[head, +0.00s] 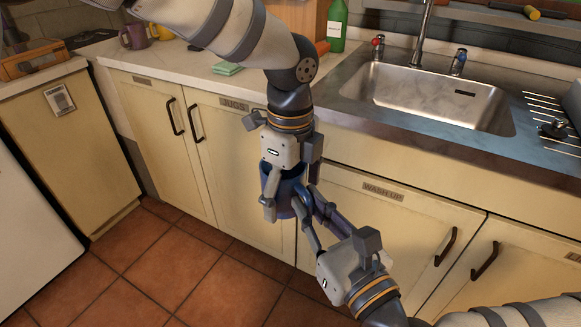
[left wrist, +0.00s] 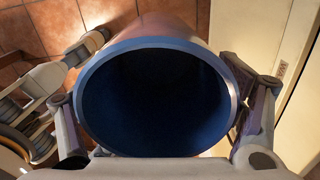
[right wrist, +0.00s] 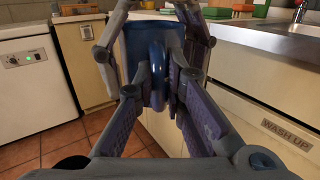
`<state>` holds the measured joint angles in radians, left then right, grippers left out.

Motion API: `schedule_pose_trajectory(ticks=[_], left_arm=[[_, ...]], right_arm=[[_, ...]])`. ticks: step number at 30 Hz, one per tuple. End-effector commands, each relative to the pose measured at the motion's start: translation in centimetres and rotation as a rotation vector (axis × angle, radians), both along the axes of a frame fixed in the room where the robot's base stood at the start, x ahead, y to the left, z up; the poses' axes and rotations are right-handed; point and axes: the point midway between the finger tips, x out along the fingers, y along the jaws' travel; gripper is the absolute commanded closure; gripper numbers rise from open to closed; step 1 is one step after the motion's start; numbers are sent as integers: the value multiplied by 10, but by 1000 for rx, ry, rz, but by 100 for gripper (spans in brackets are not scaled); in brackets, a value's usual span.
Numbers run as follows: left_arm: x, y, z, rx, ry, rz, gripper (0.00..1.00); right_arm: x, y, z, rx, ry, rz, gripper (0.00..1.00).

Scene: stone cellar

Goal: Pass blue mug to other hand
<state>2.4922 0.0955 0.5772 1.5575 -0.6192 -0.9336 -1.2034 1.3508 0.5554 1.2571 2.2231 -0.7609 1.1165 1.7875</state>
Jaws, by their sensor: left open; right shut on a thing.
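The blue mug (head: 284,207) is held in the air in front of the cabinet doors, below the counter edge. My right gripper (head: 313,200) is shut on the mug's handle, which shows between its fingers in the right wrist view (right wrist: 158,72). My left gripper (head: 287,190) points down over the mug from above and is open, one finger on either side of it. In the left wrist view the mug's round mouth (left wrist: 155,105) faces the camera and looks empty and dark inside. Whether the left fingers touch the mug's wall cannot be told.
Cream cabinets (head: 165,135) stand close behind the mug. Above them is a counter with a steel sink (head: 430,97), a green bottle (head: 337,25), a green sponge (head: 227,69), a purple mug (head: 133,37) and a yellow mug (head: 161,32). The tiled floor (head: 160,265) is clear.

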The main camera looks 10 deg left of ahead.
Motion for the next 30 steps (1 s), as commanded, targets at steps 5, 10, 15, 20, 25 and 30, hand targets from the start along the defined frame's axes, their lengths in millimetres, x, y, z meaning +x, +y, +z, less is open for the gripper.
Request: schedule_pose_trajectory(ticks=[5, 10, 15, 20, 25, 30], left_arm=[[0, 0, -5, -1, -2, 0, 15], [0, 0, -4, 0, -1, 0, 21], [0, 0, -4, -1, -2, 1, 60], [0, 0, -5, -1, -2, 1, 67], [1, 0, -4, 0, -3, 2, 68], [0, 0, -4, -1, -2, 1, 94]], right_arm=[[0, 0, 2, 2, -4, 0, 100], [0, 0, 2, 2, -4, 0, 100], [0, 0, 2, 2, -5, 1, 100], [0, 1, 3, 4, -7, 2, 100], [-1, 1, 4, 5, -8, 4, 80], [0, 1, 3, 4, -6, 2, 66]])
